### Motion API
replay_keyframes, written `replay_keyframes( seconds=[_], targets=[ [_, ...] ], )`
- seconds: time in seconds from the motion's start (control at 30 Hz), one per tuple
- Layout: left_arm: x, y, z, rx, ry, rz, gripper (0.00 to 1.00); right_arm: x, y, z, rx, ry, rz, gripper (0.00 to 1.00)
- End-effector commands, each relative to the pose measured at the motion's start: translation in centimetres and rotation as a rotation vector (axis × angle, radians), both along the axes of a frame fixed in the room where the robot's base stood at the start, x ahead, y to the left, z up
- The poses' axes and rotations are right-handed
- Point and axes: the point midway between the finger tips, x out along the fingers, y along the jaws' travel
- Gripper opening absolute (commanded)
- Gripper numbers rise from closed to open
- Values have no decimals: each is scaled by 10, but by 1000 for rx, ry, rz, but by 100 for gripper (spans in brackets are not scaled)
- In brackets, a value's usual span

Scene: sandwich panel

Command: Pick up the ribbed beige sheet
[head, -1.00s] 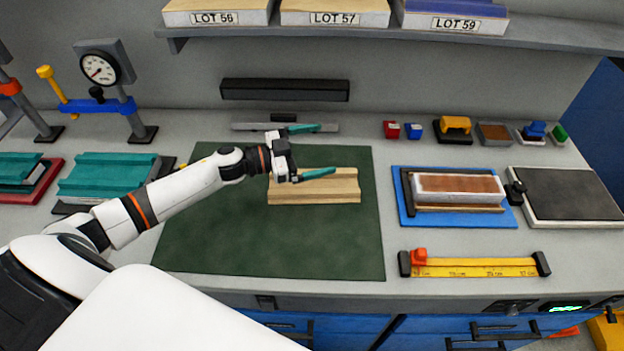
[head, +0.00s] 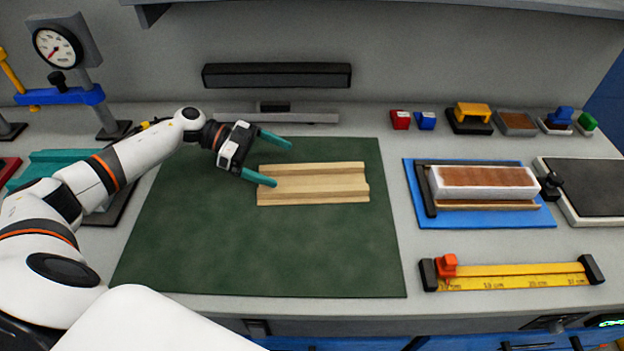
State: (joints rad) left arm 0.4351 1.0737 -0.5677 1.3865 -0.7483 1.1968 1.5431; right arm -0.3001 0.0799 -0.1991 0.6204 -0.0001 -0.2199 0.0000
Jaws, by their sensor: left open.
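The ribbed beige sheet (head: 318,185) lies flat on the dark green mat (head: 260,255), in the mat's upper right part. It has raised ribs along its long edges and a lower band between them. My left gripper (head: 276,162) is open, with two teal fingers pointing right. Its nearer finger reaches the left end of the sheet, and its farther finger is beyond the sheet's back left corner. Nothing is between the fingers but mat and perhaps the sheet's edge; I cannot tell whether they touch it. My right gripper is not in view.
Right of the mat, a blue tray (head: 478,219) holds a white and brown block (head: 487,182). A yellow ruler (head: 513,278) lies at the front right. A gauge stand (head: 58,47) and teal sheets (head: 52,165) are at the left. The front of the mat is clear.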

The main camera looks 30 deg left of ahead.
Motion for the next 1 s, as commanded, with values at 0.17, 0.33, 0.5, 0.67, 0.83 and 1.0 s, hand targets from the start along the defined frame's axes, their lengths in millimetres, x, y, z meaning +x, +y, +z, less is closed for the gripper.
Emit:
replay_keyframes(
  seconds=[0.17,0.33,0.5,0.67,0.83,1.0],
  targets=[
    [6,-23,-7,-2,-1,0,100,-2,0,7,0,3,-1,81],
    [8,-34,-11,-1,-1,-1,100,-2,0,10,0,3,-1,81],
    [11,-58,-18,-4,-1,-1,100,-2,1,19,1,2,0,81],
    [16,-73,-26,-2,-1,0,100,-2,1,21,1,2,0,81],
    [17,-75,-28,0,-2,2,100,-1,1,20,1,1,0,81],
    [17,-75,-28,0,-2,2,87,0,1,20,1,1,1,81]
  ],
)
